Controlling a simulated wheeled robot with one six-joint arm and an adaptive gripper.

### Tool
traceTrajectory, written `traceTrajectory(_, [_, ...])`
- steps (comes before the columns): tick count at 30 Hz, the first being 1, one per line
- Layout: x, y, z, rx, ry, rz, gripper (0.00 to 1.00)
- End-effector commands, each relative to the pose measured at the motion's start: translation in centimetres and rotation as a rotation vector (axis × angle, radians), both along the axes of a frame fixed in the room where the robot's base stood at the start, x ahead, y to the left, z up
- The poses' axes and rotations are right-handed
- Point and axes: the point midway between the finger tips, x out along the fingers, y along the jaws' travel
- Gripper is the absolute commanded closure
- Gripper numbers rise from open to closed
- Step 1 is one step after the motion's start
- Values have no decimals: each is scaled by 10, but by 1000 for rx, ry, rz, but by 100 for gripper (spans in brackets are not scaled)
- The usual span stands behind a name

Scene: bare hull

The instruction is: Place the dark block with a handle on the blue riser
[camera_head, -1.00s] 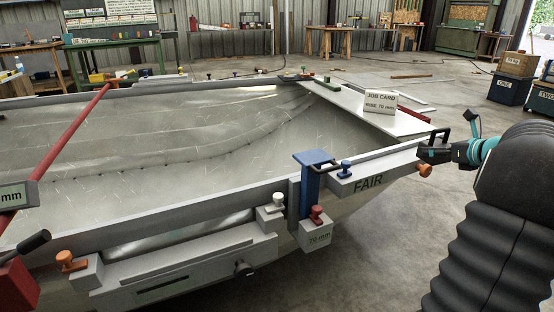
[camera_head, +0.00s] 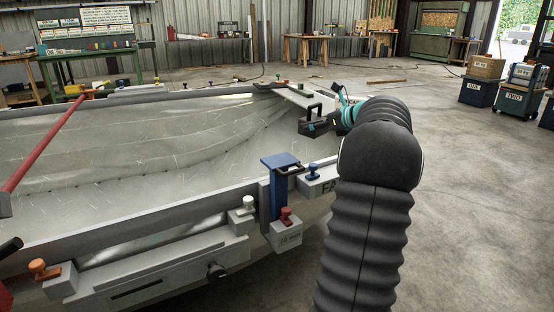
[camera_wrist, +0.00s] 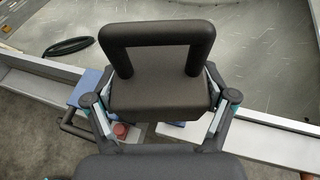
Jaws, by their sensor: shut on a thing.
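The dark block with a handle (camera_head: 313,129) is held in my gripper (camera_head: 322,124), up in the air beyond and to the right of the blue riser (camera_head: 280,161) in the head view. In the wrist view the block (camera_wrist: 160,84) fills the middle, handle loop uppermost, with a finger of my gripper (camera_wrist: 162,98) on each side. The riser (camera_wrist: 88,86) shows lower down behind the block and the left finger, partly hidden. Its flat top looks bare in the head view, with a dark loop at its right edge. The block is apart from the riser.
The riser stands at the rim of the metal hull (camera_head: 150,150). A red knob (camera_head: 286,214), a white knob (camera_head: 249,203) and a blue knob (camera_head: 313,170) stand near it. A red bar (camera_head: 45,140) crosses the hull at left. Open floor lies at right.

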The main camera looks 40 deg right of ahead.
Motion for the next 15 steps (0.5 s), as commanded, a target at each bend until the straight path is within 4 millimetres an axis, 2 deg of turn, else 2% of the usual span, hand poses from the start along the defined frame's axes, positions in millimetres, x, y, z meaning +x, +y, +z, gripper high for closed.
traceTrajectory(1, [4,-1,15,-7,-7,16,87])
traceTrajectory(6, [13,-1,37,-6,0,61,87])
traceTrajectory(12, [16,0,50,-7,9,88,87])
traceTrajectory(15, [17,4,50,-5,10,93,87])
